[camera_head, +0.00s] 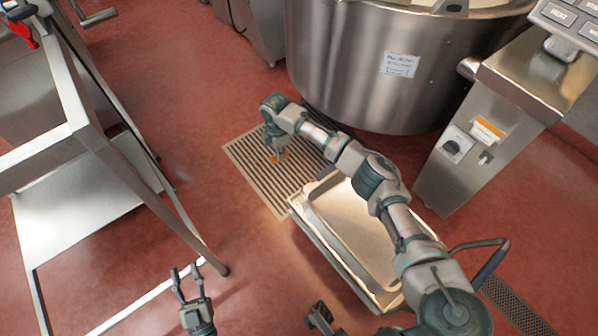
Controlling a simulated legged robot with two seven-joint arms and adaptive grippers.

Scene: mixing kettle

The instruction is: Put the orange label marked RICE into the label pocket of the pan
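My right arm reaches from the lower right across the pan (313,226) to its far left corner. My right gripper (279,153) points down above the floor grate, just beyond that corner. A small orange piece (285,155), which looks like the orange label, shows at its fingertips; the gripper appears shut on it. Its lettering is too small to read. The pan is a shallow metal tray with a pale inside, partly covered by my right arm. I cannot make out its label pocket. My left gripper (187,284) is open and empty over the red floor at the lower left.
A large steel kettle (340,70) with a white paper label stands at the back. A control column (465,160) with an orange-and-white sticker stands at the right. A steel table frame (80,120) fills the left. A floor grate (245,160) lies beyond the pan.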

